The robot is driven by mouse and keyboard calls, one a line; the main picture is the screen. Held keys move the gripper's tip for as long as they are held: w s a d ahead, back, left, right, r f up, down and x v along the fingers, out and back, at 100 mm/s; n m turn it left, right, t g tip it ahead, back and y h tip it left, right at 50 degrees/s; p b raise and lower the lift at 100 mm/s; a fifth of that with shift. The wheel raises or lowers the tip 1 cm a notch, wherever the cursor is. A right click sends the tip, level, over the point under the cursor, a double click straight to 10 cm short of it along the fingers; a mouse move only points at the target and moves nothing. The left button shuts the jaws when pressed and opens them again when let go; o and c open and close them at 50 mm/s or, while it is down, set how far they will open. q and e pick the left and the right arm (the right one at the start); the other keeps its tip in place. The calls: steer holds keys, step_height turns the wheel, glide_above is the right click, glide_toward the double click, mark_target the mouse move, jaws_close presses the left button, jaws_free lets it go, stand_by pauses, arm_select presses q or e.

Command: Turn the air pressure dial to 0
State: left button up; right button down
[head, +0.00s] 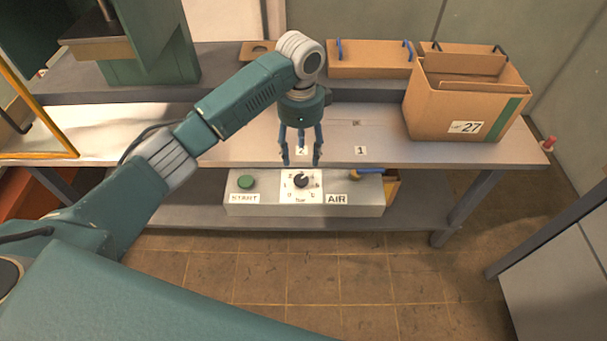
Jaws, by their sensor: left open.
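The air pressure dial (301,181) is a dark round knob on a white scale plate marked with numbers and a "bar" label. It sits on a grey control box (270,210) on the lower shelf, between a green START button (246,182) and an AIR label (337,199). The pointer direction is too small to tell. My left gripper (301,162) points down with its fingers apart and empty. In the picture it is just above the dial, in front of the upper table edge; I cannot tell the exact gap. My right gripper is out of view.
The upper table (240,147) carries an open cardboard box (455,105) marked 27 at the right. A brown case (368,62) with blue handles stands behind my gripper. A green machine (155,50) is at the back left. The floor in front is clear.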

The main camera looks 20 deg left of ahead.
mark_target(301, 179)
arm_select(q)
step_height(301, 179, down, 9)
steer(key=shift+f, duration=0.8)
